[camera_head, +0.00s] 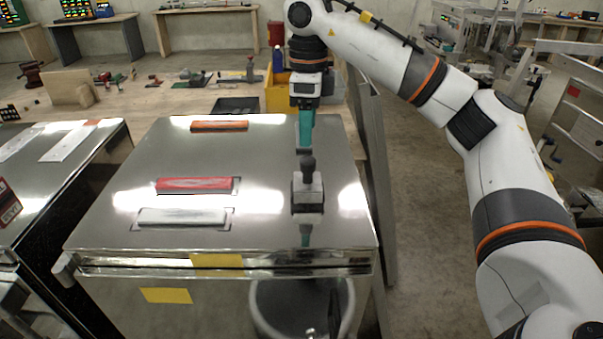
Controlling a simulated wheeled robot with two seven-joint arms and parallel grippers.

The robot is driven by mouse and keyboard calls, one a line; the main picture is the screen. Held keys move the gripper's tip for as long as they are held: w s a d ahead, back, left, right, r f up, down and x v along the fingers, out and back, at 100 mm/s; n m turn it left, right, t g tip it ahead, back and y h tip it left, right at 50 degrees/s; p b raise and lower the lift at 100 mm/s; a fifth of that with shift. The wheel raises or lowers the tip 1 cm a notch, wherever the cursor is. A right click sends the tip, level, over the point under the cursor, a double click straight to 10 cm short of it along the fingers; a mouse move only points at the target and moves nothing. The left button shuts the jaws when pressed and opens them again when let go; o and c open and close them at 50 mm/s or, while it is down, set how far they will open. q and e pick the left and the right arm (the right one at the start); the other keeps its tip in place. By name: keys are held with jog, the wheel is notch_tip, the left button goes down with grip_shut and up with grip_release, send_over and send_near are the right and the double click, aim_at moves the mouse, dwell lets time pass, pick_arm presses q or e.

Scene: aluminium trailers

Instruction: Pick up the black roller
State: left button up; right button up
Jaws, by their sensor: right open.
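A tool with an upright black knob handle on a grey block base (307,190) stands on the shiny metal top of the cabinet (265,155), near its right side. It is the thing there that best fits the black roller. My right gripper (305,147) points down just behind and above the knob, with its teal fingers seen nearly edge-on. It is open and holds nothing that I can see. My left gripper is not in view.
Red (195,185), white (182,217) and orange (219,126) bars lie on the cabinet top, left of the tool. Behind stands a workbench (150,102) with hand tools and a yellow bin (279,92). A second dark cabinet (60,190) stands at left.

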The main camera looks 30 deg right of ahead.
aim_at(309, 159)
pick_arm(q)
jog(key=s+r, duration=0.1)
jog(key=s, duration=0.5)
pick_arm(e)
jog(key=f, duration=0.1)
jog(key=s+f, duration=0.1)
jog(key=f, duration=0.1)
jog(key=shift+d+f+p, duration=0.15)
jog(key=shift+d+p, duration=0.05)
jog(key=shift+p, duration=0.2)
jog(key=f+p, duration=0.1)
jog(key=w+f+p, duration=0.1)
jog(key=shift+a+f, duration=0.1)
jog(key=shift+f, duration=0.25)
jog(key=shift+s+f+p, duration=0.2)
jog(key=shift+f+p, duration=0.3)
jog(key=shift+f, duration=0.85)
jog(key=shift+w+f, duration=0.1)
jog(key=shift+f, duration=0.05)
jog(key=c, duration=1.2)
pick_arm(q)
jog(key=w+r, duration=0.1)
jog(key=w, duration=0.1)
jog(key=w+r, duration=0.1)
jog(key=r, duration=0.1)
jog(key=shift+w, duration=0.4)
